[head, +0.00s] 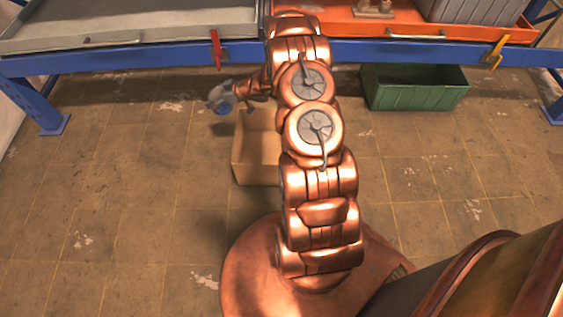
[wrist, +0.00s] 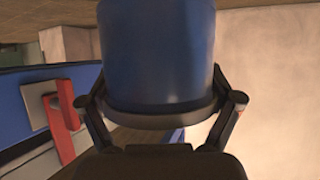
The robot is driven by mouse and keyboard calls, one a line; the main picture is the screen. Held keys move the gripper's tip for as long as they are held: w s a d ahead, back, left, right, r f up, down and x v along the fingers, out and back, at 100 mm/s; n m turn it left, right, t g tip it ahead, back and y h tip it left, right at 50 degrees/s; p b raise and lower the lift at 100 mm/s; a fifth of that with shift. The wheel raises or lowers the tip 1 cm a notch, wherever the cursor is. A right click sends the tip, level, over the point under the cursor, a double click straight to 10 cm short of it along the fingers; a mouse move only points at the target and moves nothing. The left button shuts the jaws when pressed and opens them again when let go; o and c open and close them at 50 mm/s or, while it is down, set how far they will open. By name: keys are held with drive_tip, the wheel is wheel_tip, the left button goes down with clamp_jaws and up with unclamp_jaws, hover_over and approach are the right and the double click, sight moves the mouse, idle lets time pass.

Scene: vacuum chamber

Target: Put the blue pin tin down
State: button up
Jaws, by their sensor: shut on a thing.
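The blue pin tin (wrist: 157,50) fills the upper middle of the wrist view, with a grey rim on the end nearest the camera. My gripper (wrist: 162,102) is shut on it, one finger on each side. In the head view, my gripper (head: 216,97) is left of my arm, in front of the blue bench and below its top. Only a small blue part of the tin (head: 223,108) shows there, above the floor. The tin's far end is out of the wrist view.
A cardboard box (head: 255,160) stands on the floor, partly behind my arm. A green crate (head: 415,95) sits under the blue bench (head: 160,55). The bench carries a grey tray (head: 60,47) and an orange tray (head: 345,25). A red lever (head: 215,48) hangs at its front. Left floor is clear.

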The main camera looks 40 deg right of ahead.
drive_tip(key=s+d+f+b, duration=0.2)
drive_tip(key=s+f+b, duration=0.1)
drive_tip(key=f, duration=0.4)
drive_tip(key=s+d+f+b, duration=0.1)
drive_tip(key=s+f+b, duration=0.15)
drive_tip(key=f, duration=0.45)
drive_tip(key=n+y+b, duration=0.1)
drive_tip(key=b, duration=0.3)
hover_over(253, 161)
wheel_tip(253, 161, down, 8)
drive_tip(key=shift+g, duration=0.4)
wheel_tip(253, 161, down, 10)
drive_tip(key=b, duration=0.3)
drive_tip(key=shift+d+f, duration=0.1)
drive_tip(key=shift+f, duration=0.05)
drive_tip(key=o, duration=0.9)
